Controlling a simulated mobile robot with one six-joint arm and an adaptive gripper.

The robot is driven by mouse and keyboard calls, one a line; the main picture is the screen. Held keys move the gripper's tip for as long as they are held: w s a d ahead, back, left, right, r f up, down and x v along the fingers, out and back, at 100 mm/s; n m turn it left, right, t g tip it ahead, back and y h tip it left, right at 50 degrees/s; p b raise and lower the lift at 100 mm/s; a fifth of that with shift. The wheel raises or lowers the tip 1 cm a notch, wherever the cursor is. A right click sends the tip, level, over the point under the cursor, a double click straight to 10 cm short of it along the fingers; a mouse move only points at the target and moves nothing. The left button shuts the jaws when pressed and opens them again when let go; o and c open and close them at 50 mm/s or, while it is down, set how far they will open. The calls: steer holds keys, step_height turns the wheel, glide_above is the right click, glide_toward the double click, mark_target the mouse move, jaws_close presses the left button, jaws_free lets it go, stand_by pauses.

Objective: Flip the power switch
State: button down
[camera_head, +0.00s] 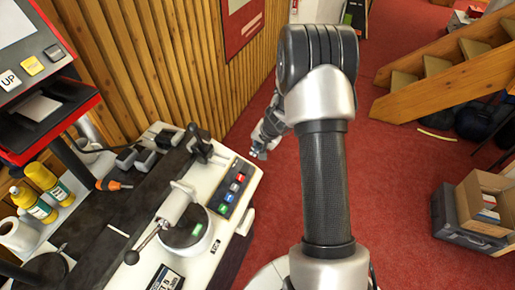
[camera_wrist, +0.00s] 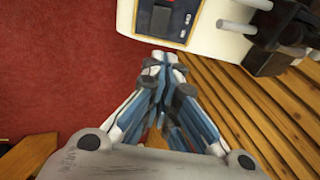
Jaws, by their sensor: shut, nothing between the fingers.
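A dark panel (camera_head: 230,188) with several coloured buttons or switches, green, red, blue and white, lies on the white machine on the bench. I cannot tell which one is the power switch. The same panel (camera_wrist: 165,20) shows in part at the top edge of the wrist view, with a red piece at the very top and a wooden-coloured rim. My gripper (camera_wrist: 165,58) is shut and empty, with its fingertips just short of the panel's near edge. In the head view my gripper (camera_head: 258,151) is beyond the machine's right side, apart from the panel.
The white machine (camera_head: 207,262) carries a handle with a lever and a round base with a green label. Yellow bottles (camera_head: 40,178) stand left. A slatted wooden wall (camera_head: 185,60) rises behind. Red carpet (camera_head: 405,190) lies open right, with boxes (camera_head: 480,205) and wooden stairs (camera_head: 450,75) beyond.

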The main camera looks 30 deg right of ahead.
mark_target(246, 168)
steer(key=b+x, duration=0.1)
steer(key=x, duration=0.9)
steer(key=shift+a+r+b, duration=0.1)
steer(key=shift+b, duration=0.25)
steer(key=shift+p, duration=0.35)
